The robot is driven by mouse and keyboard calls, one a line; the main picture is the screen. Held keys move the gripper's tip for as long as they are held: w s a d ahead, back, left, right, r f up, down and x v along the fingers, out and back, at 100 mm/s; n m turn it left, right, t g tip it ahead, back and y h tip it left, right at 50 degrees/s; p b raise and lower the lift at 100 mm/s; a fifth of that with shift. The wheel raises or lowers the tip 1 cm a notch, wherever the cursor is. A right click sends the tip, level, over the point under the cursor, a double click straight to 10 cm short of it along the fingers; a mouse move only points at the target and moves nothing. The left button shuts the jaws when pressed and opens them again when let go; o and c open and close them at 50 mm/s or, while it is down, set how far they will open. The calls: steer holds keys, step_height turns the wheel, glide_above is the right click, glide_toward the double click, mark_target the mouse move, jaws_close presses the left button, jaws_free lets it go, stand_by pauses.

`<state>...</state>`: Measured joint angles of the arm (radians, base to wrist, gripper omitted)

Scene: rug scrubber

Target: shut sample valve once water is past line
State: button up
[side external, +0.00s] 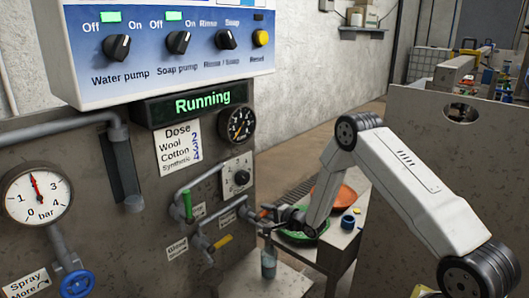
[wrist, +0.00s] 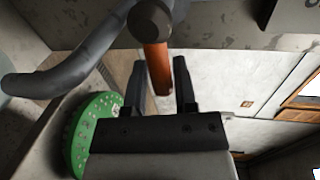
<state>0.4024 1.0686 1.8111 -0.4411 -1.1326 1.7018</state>
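In the side external view, a pipe with an orange valve handle (side external: 263,213) sticks out from the machine's lower right. My gripper (side external: 285,215) is at this handle. In the wrist view, the orange handle (wrist: 158,68) lies between the two fingers of my gripper (wrist: 160,75); whether they press on it is unclear. A small clear glass (side external: 268,264) with bluish contents stands upright below the pipe. Its line and exact water level are too small to read.
A green-handled valve (side external: 187,205) and a yellow-handled valve (side external: 222,242) sit on the pipes to the left. A green round brush (side external: 302,234) and an orange disc (side external: 332,197) lie behind my gripper. The display (side external: 203,100) reads "Running".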

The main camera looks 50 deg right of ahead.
steer(key=shift+o, duration=0.9)
steer(key=shift+s+r, duration=0.1)
steer(key=shift+s, duration=0.05)
steer(key=s+r, duration=0.1)
steer(key=s, duration=0.6)
steer(key=shift+s+r, duration=0.2)
steer(key=shift+s, duration=0.1)
steer(key=s+r, duration=0.1)
steer(key=s, duration=0.7)
steer(key=shift+s+r, duration=0.3)
steer(key=shift+r, duration=0.1)
